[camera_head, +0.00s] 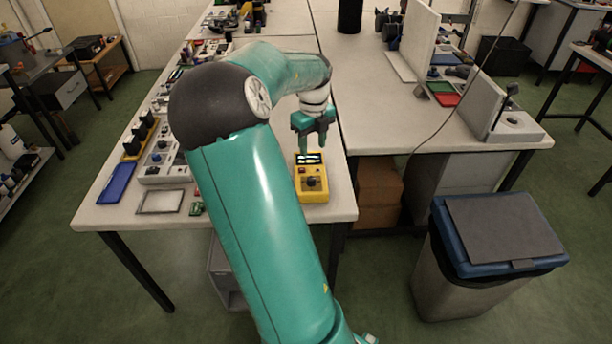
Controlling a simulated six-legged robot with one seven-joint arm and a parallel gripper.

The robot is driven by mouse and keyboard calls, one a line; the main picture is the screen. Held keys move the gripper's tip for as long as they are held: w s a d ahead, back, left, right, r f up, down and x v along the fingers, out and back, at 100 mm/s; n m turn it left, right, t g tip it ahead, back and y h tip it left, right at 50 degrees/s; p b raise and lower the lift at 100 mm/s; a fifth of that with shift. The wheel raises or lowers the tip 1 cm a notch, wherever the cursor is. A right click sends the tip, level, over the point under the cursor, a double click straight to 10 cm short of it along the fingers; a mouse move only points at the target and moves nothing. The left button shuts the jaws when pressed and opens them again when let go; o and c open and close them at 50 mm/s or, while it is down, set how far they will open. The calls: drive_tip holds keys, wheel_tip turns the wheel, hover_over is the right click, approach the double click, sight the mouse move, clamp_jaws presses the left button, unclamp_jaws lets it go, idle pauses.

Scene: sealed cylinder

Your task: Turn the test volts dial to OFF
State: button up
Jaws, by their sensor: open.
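A yellow tester (316,197) lies on the white workbench near its front right corner. A dark round dial (311,182) is on its face, with a small red part to the left and a display at the far end. The dial's marks are too small to read. My gripper (311,150) is open, pointing down over the far end of the tester, near the display and beyond the dial. I cannot tell whether the fingertips touch the tester. My teal arm reaches in from the front and hides part of the bench to the left.
Left of my arm are a blue tray (117,183), an empty grey frame (160,202), a small green board (197,209) and a grey box with knobs (165,165). A lidded bin (490,240) stands on the floor at right. The right bench (385,125) has free room.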

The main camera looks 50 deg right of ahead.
sight(311, 178)
wheel_tip(311, 178, down, 12)
drive_tip(key=shift+a+f, duration=0.1)
idle(0.4)
drive_tip(key=c, duration=1)
